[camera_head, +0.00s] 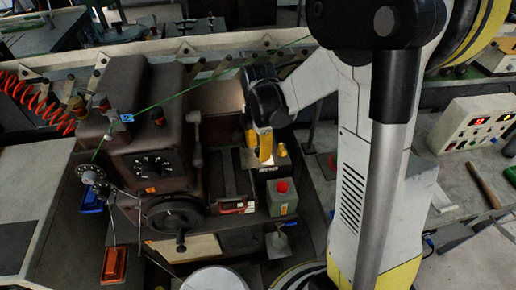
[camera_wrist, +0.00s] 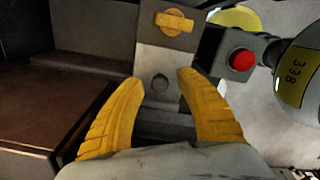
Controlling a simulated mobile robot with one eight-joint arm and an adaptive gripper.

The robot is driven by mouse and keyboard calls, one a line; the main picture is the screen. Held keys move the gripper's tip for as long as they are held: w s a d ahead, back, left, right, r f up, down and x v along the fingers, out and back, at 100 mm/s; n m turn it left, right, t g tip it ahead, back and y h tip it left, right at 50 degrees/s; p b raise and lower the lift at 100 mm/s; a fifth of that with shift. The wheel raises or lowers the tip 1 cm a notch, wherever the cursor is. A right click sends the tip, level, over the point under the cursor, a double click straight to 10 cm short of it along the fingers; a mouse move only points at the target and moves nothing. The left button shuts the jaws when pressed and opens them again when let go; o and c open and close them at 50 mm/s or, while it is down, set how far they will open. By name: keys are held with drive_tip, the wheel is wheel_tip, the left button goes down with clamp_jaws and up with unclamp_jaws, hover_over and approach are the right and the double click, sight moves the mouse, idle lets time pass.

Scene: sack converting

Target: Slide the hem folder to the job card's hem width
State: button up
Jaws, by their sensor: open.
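My gripper (camera_head: 264,157) hangs beside the brown machine head, in front of a brass knob (camera_head: 281,150) on a dark labelled block (camera_head: 269,172). In the wrist view my gripper (camera_wrist: 158,78) has its two yellow fingers spread, with nothing held between them. Whether the fingers touch anything is unclear. I cannot identify the job card or read a hem width.
The brown machine head (camera_head: 145,130) with a handwheel (camera_head: 174,216) stands left. A green-grey box with a red button (camera_head: 282,187) is close to my gripper; the red button (camera_wrist: 242,60) shows right in the wrist view. A control box (camera_head: 475,122) stands far right.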

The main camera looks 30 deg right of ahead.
sight(258, 150)
wheel_tip(258, 150, up, 12)
idle(0.5)
idle(0.3)
